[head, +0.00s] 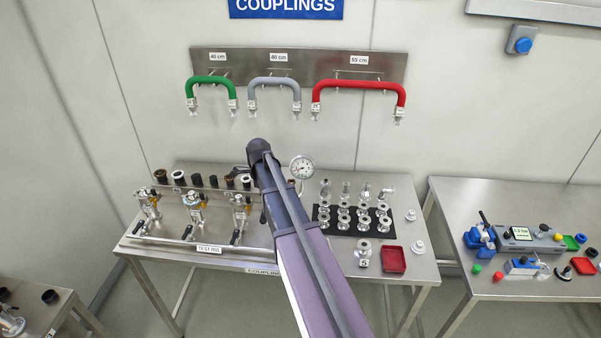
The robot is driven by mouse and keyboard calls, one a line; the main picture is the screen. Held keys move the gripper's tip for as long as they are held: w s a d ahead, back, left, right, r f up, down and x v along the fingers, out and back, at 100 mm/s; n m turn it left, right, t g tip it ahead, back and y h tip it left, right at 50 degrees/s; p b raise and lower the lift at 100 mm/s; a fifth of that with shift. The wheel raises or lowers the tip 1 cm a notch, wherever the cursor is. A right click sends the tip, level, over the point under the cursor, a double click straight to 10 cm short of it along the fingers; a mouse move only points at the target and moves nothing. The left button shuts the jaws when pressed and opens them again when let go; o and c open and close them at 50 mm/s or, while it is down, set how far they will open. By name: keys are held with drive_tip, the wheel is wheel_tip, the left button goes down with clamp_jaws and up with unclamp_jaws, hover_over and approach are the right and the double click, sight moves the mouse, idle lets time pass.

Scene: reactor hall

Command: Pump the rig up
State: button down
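The test rig (208,249) stands on the left part of the steel table in the head view. Several brass and steel valve fittings, such as the left one (147,203), stand along it, with black-handled levers at their feet. A round white-faced pressure gauge (302,167) stands upright behind the rig, right beside my arm; its reading is too small to tell. My arm crosses the table from the bottom and covers the rig's right end. My gripper cannot be made out; it is hidden behind my arm. No pump handle can be clearly identified.
Several steel couplings stand on a black mat (327,228) beside a red tray (394,260). Green (211,80), grey (274,82) and red (358,84) hoses hang on the wall. The right table (455,206) holds a blue vise (480,238) and a device with a display (521,233).

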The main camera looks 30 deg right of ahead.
drive_tip(key=shift+r+p, duration=0.65)
drive_tip(key=shift+r, duration=0.3)
drive_tip(key=shift+s+a+f+n+b, duration=0.2)
drive_tip(key=shift+s+f+n+b, duration=0.05)
drive_tip(key=shift+f+n+b, duration=0.1)
drive_tip(key=s+a+f+n+b, duration=0.7)
drive_tip(key=s+n, duration=0.3)
drive_tip(key=n, duration=0.2)
drive_tip(key=s+a+f+n+b, duration=0.7)
drive_tip(key=s+f+n+b, duration=0.1)
drive_tip(key=n, duration=0.4)
drive_tip(key=shift+s+f+b, duration=0.3)
drive_tip(key=shift+s, duration=0.55)
